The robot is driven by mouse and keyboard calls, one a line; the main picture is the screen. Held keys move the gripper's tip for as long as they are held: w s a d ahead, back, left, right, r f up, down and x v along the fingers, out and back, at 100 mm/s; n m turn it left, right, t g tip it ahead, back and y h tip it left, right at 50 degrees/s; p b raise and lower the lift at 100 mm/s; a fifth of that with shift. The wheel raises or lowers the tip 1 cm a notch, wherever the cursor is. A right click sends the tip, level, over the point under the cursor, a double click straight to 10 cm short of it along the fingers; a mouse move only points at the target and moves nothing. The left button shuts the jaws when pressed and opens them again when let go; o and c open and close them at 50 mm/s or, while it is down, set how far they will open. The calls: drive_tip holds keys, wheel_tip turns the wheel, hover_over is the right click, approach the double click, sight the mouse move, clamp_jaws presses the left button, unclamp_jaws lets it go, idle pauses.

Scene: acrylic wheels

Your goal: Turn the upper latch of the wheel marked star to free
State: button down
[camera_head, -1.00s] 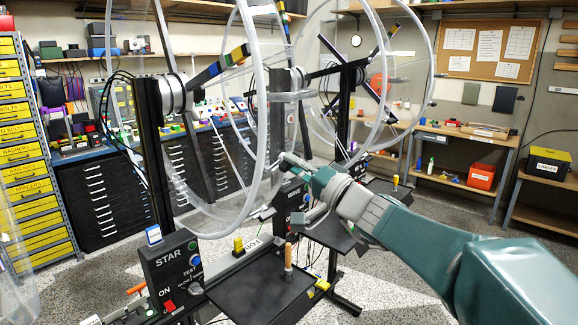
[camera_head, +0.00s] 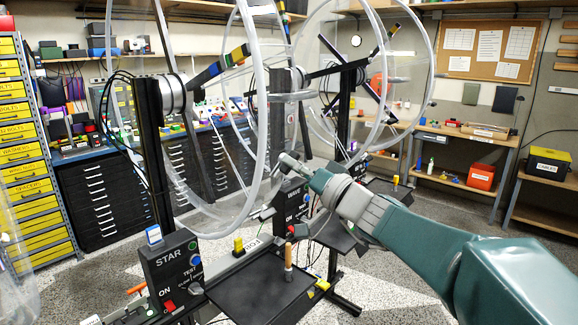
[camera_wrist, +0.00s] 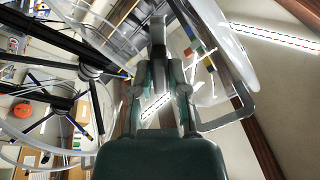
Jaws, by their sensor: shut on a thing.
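The star wheel (camera_head: 262,90) is a large clear ring at the left of the head view, on a black post above the box marked STAR (camera_head: 172,262). My gripper (camera_head: 280,166) is beside its lower right rim. In the wrist view my gripper (camera_wrist: 158,62) has its fingers shut on a small grey part, which looks like a latch (camera_wrist: 158,30). The fingers hide most of this part, and its turn position cannot be told. A pale curved rim (camera_wrist: 238,55) runs close by on the right of the fingers.
A second clear wheel (camera_head: 432,70) stands behind on the right, with its own control box (camera_head: 291,203). A workbench (camera_head: 470,140) stands along the right wall.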

drive_tip(key=n, duration=0.4)
drive_tip(key=n, duration=0.4)
drive_tip(key=c, duration=0.5)
unclamp_jaws()
drive_tip(key=shift+w, duration=0.1)
drive_tip(key=shift+d, duration=0.1)
drive_tip(key=v, duration=0.7)
